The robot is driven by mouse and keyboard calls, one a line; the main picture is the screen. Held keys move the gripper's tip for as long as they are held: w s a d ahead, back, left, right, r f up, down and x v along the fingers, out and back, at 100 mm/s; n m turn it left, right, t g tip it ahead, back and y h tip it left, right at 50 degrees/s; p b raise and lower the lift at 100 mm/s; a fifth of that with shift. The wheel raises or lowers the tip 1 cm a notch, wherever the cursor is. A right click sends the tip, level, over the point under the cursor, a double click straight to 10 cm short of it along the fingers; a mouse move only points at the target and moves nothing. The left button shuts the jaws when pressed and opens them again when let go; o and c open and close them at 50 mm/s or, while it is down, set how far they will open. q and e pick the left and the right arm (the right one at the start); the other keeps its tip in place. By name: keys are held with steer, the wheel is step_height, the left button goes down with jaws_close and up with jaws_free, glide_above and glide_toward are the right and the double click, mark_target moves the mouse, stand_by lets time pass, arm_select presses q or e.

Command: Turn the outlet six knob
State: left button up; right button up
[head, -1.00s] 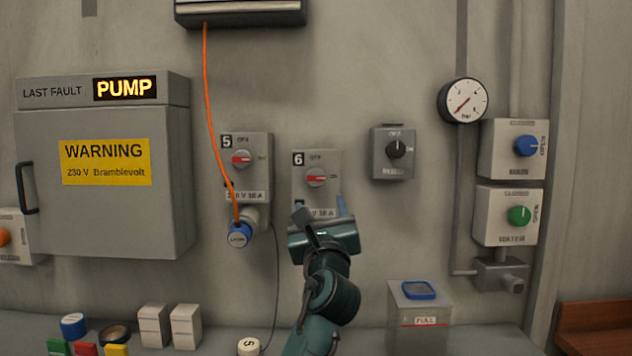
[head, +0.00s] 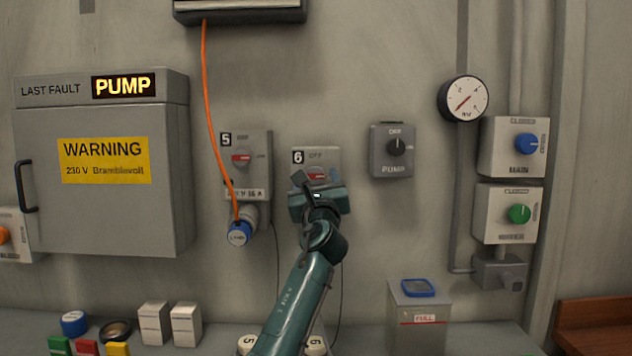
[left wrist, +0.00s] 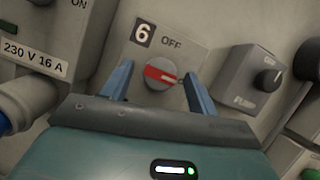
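The outlet six box (head: 330,157) is on the wall, right of outlet five. Its round grey knob with a red bar (head: 317,173) shows just above my left gripper (head: 318,186). In the left wrist view the knob (left wrist: 160,76) lies between the two blue fingers of my left gripper (left wrist: 157,84), which are apart with space on both sides of it. The red bar lies nearly level, tilted in that view, not along the OFF mark. The lower part of the outlet six box is hidden behind my gripper. My right gripper is not in view.
Outlet five (head: 247,165) has a blue plug (head: 239,234) with an orange cable (head: 210,110). A grey pump switch box (head: 392,151) is to the right. A bin marked FULL (head: 419,315) stands on the counter below.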

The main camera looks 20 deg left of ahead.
arm_select(q)
steer(key=c, duration=1)
steer(key=shift+o, duration=0.2)
